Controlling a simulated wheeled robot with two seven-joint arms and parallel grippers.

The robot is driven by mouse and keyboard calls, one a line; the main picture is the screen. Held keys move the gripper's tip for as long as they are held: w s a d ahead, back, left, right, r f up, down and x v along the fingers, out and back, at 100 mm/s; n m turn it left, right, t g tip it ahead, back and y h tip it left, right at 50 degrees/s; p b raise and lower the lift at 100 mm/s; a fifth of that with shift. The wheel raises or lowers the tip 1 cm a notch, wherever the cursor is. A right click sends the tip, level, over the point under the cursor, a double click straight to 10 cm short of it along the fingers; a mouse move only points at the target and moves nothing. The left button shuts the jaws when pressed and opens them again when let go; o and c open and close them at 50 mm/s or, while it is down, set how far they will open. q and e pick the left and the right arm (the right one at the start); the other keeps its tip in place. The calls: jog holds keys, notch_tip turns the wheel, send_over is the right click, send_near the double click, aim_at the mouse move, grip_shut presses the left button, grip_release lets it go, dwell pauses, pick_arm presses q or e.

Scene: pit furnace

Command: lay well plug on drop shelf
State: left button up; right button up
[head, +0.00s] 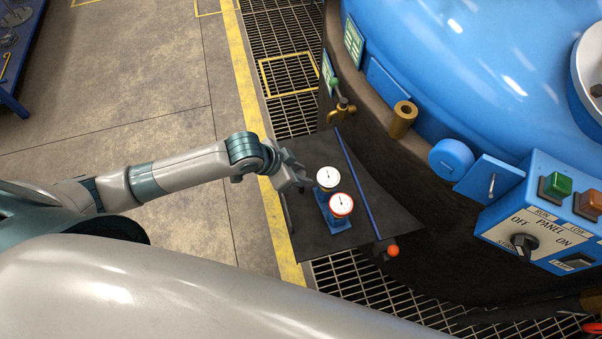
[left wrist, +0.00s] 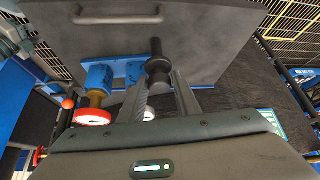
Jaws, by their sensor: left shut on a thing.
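My left gripper (head: 301,176) is over the left part of the dark drop shelf (head: 290,238), beside two gauges. In the left wrist view its fingers (left wrist: 160,95) are shut on a dark, stepped, round piece, which I take to be the well plug (left wrist: 157,66). The plug's thin end points away from the gripper, over the grey shelf face (left wrist: 215,45). I cannot tell whether it touches the shelf. In the head view the plug is not clear behind the gripper. My right gripper is not in view.
A white gauge (head: 328,178) and a red-rimmed gauge (head: 341,205) stand on blue mounts right next to the gripper. The blue furnace (head: 450,50) rises beyond. The shelf's front left is bare.

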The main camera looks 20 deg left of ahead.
pick_arm(q)
jog(key=o, duration=1)
jog(key=shift+f, duration=0.1)
jog(key=v, duration=1.2)
